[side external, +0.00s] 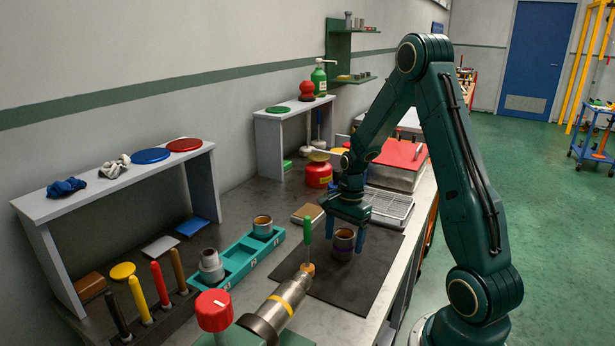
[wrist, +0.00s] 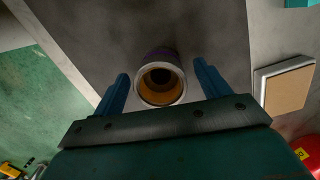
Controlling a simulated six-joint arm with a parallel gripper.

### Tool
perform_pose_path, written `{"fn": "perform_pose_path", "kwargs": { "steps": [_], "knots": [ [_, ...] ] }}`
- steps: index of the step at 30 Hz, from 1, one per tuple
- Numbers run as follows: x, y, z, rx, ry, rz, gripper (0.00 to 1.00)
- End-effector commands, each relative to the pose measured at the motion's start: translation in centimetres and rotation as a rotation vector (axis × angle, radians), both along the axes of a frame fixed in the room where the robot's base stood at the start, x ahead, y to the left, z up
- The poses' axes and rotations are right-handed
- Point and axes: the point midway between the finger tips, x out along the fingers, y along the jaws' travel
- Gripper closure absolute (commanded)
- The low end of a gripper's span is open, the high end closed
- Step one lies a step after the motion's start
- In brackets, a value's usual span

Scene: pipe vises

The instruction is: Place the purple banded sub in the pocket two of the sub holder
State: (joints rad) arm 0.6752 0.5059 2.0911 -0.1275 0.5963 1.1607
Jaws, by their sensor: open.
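The purple banded sub (side external: 343,245) stands upright on the dark mat, a short metal cylinder with a purple band and an orange-brown bore. It also shows in the wrist view (wrist: 160,80), its open end facing the camera. My gripper (side external: 345,236) is open above it, pointing down, with its blue fingers on either side. In the wrist view (wrist: 161,72) gaps show between the sub and both fingers. The teal sub holder (side external: 240,264) lies left of the mat. Its near and far pockets hold other subs (side external: 210,266) (side external: 263,226); its middle pocket looks empty. The pocket numbers are too small to read surely.
A green-handled tool (side external: 307,230) stands upright between holder and mat, near a chrome pipe (side external: 285,300) in a vise with a red knob (side external: 214,310). A tan-topped block (side external: 308,213) and wire rack (side external: 388,206) lie behind. The mat (side external: 345,290) is clear in front.

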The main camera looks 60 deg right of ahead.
Motion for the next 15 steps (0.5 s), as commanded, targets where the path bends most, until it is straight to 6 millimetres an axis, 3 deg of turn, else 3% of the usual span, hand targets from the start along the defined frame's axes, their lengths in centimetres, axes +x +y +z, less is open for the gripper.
{"fn": "perform_pose_path", "kwargs": {
  "steps": [6,15],
  "knots": [
    [0.01,-0.02,0.03,0.0,0.0,0.0,0.25],
    [0.02,-0.03,0.07,-0.001,-0.001,0.0,0.84]
  ]
}}
